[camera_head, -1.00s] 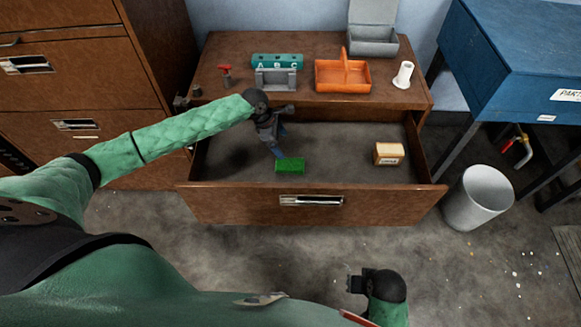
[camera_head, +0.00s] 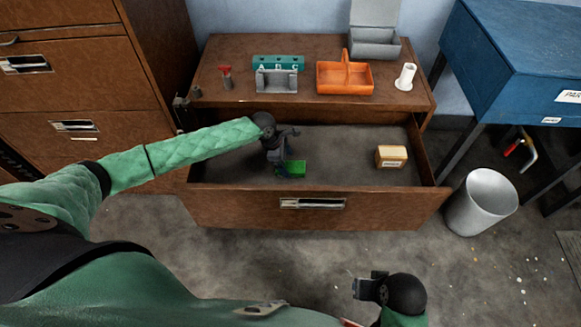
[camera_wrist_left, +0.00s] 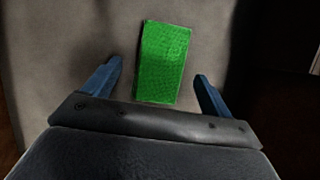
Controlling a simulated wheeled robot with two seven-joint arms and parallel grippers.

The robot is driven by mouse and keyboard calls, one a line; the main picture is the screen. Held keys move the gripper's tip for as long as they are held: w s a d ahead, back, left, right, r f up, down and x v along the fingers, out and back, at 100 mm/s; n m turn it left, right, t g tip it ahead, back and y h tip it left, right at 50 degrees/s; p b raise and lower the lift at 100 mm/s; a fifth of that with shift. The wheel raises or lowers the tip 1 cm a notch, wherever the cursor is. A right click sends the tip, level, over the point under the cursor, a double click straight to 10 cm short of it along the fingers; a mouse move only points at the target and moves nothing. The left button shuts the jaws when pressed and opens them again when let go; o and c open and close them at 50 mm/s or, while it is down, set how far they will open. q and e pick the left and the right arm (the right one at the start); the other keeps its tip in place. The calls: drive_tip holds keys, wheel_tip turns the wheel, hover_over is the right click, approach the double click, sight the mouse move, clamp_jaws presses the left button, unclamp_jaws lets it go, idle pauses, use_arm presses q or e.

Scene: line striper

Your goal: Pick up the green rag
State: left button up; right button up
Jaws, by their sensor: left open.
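The green rag (camera_head: 296,168) is a small bright green rectangle lying on the grey floor of the open drawer (camera_head: 340,143). In the left wrist view the rag (camera_wrist_left: 163,62) lies between and just beyond my two blue fingers. My left gripper (camera_head: 280,168) is inside the drawer, pointing down at the rag's left part and hiding some of it. In the left wrist view the left gripper (camera_wrist_left: 158,85) is open and empty, with no finger visibly touching the rag. My right gripper (camera_head: 362,287) is low in front of the drawer, away from the rag; its jaws are unclear.
A tan box (camera_head: 391,156) lies in the drawer's right part. On the cabinet top are an orange caddy (camera_head: 344,78), a grey holder (camera_head: 276,81), a red-handled item (camera_head: 226,78) and a white spool (camera_head: 405,77). A bin (camera_head: 482,203) stands right. The drawer's middle is clear.

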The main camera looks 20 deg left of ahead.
use_arm(q)
drive_tip(key=shift+x, duration=1.1)
drive_tip(key=shift+c, duration=0.5)
drive_tip(key=c, duration=1)
drive_tip(key=shift+r, duration=0.1)
